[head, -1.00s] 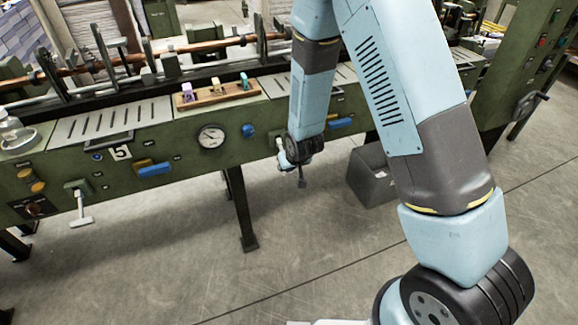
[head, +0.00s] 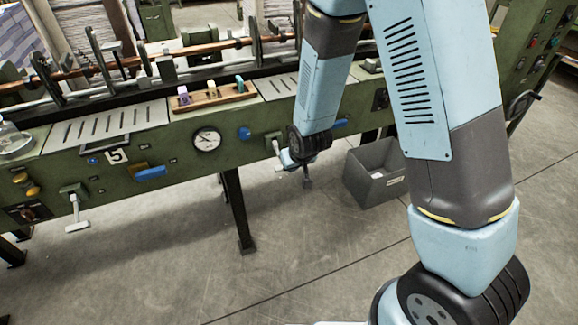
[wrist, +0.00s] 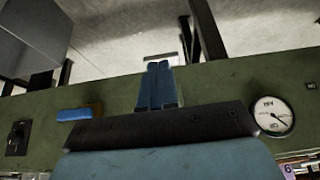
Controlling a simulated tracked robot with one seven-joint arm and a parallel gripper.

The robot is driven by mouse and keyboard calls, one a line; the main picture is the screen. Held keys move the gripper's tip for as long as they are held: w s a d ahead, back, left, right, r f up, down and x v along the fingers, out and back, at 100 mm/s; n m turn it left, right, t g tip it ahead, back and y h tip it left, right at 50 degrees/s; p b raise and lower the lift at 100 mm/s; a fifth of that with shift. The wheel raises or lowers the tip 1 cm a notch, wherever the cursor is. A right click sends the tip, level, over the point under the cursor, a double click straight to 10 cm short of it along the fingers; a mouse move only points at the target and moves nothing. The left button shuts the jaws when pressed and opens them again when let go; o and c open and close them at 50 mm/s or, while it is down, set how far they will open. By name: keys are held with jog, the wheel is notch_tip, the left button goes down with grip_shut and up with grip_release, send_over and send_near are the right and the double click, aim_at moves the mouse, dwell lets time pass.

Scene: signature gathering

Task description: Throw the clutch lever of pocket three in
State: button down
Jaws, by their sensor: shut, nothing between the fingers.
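My gripper (head: 288,160) is at the front of the green machine, low beside a pale clutch lever (head: 276,147) that the wrist partly hides. In the wrist view the two blue fingers (wrist: 156,84) are together and empty. A pale T-shaped lever handle (wrist: 164,60) shows just beyond their tips, partly covered by them; I cannot tell whether they touch. The lever's pocket number is not readable.
The green machine front (head: 180,150) carries a round gauge (head: 207,139), a blue knob (head: 244,132) and a blue handle (head: 151,173). A grey bin (head: 372,180) stands on the floor right of my wrist. A machine leg (head: 238,210) stands left. Floor in front is clear.

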jog(key=shift+s+d+r, duration=0.35)
jog(key=shift+s+r, duration=0.2)
jog(key=shift+s, duration=0.2)
jog(key=shift+s+d+r, duration=0.3)
jog(key=shift+s+r, duration=0.25)
jog(key=shift+s, duration=0.15)
jog(key=shift+s+d+r, duration=0.35)
jog(key=shift+s+r, duration=0.2)
jog(key=shift+s, duration=0.2)
jog(key=s+d+r+m, duration=0.1)
jog(key=d+r, duration=0.5)
jog(key=r, duration=0.4)
jog(key=d+r+m, duration=0.1)
jog(key=d+r, duration=0.5)
jog(key=r, duration=0.3)
jog(key=s+d+r+m+h, duration=0.2)
jog(key=s+d+r+m, duration=0.1)
jog(key=s+d+r, duration=0.8)
jog(key=s+r, duration=0.2)
jog(key=s, duration=0.2)
jog(key=shift+r, duration=0.3)
